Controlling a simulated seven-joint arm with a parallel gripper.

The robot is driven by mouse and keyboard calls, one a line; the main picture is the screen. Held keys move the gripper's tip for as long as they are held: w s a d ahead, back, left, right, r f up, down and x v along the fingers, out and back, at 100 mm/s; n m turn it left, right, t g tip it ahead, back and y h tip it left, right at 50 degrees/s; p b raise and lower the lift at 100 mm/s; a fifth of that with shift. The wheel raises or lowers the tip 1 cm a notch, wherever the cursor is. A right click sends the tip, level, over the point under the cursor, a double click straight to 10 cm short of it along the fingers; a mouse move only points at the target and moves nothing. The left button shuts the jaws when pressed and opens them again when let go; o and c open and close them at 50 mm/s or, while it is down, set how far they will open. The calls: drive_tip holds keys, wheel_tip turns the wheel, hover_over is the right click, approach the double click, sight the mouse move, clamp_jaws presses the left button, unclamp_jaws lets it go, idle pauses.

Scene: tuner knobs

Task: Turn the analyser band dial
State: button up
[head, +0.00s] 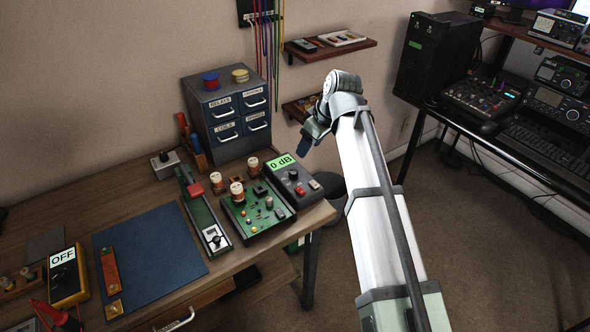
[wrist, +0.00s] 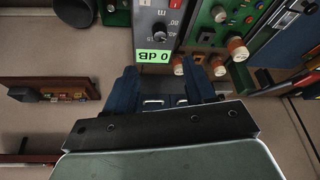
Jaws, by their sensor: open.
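No label reading "analyser" can be made out, so I cannot tell for sure which device bears the band dial. A dark box with a lit green "0 dB" display (head: 290,180) stands at the table's right edge; it also shows in the wrist view (wrist: 156,56). A small grey knob (wrist: 160,33) with printed numbers beside it shows on that box in the wrist view. My gripper (wrist: 160,82) is open and empty, its two blue fingers apart near the display end of the box. In the head view my gripper (head: 304,147) is above and beyond the table's right edge.
A green circuit board (head: 255,212) with upright coils stands left of the box. A long green device (head: 207,222), a blue mat (head: 150,245) and a yellow "OFF" meter (head: 66,277) lie further left. A drawer cabinet (head: 225,117) and wall shelves (head: 330,48) are behind.

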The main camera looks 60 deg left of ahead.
sight(294, 171)
drive_tip(key=x, duration=1.3)
drive_tip(key=shift+s+a+f, duration=0.15)
drive_tip(key=shift+f, duration=0.1)
drive_tip(key=c, duration=1)
